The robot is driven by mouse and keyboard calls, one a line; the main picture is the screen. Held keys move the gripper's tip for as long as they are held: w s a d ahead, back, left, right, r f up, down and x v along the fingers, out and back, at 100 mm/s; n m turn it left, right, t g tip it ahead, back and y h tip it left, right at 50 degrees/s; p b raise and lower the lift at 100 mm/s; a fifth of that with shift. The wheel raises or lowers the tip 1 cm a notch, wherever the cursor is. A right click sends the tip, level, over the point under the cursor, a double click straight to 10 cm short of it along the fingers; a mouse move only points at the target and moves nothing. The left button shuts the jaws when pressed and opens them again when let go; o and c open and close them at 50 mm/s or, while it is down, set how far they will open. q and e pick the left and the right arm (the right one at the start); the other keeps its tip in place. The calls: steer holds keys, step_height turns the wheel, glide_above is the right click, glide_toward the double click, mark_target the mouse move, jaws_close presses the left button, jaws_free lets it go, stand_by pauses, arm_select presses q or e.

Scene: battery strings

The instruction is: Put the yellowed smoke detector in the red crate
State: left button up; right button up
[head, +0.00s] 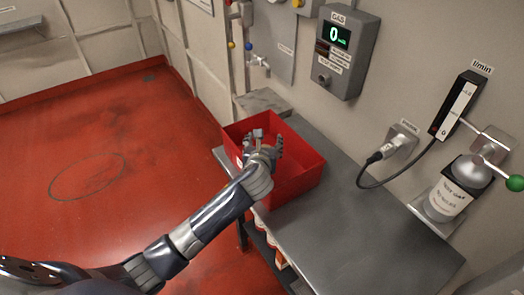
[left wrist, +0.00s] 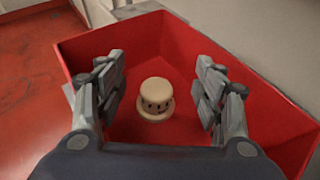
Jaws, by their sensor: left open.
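The red crate (head: 305,160) stands on the grey bench, close to the wall. My left gripper (head: 262,140) is over the crate in the head view. The yellowed smoke detector (left wrist: 155,98) rests on the crate floor in the left wrist view, between and below the fingers. It is a round cream piece with dark slots around its side. My left gripper (left wrist: 157,95) is open, with a gap on both sides of the detector. In the head view the detector is hidden. The crate wall (left wrist: 225,55) surrounds it in the wrist view. My right gripper is not in view.
The grey bench top (head: 345,225) is clear in front of the crate. A gas display box (head: 345,50) hangs on the wall above. A plug with a cable (head: 385,150), a flow meter (head: 458,105) and a labelled bottle (head: 447,195) are on the right.

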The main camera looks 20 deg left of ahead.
arm_select(q)
steer(key=v, duration=0.6)
steer(key=shift+s+r, duration=0.15)
steer(key=shift+s, duration=0.2)
steer(key=shift+d, duration=0.1)
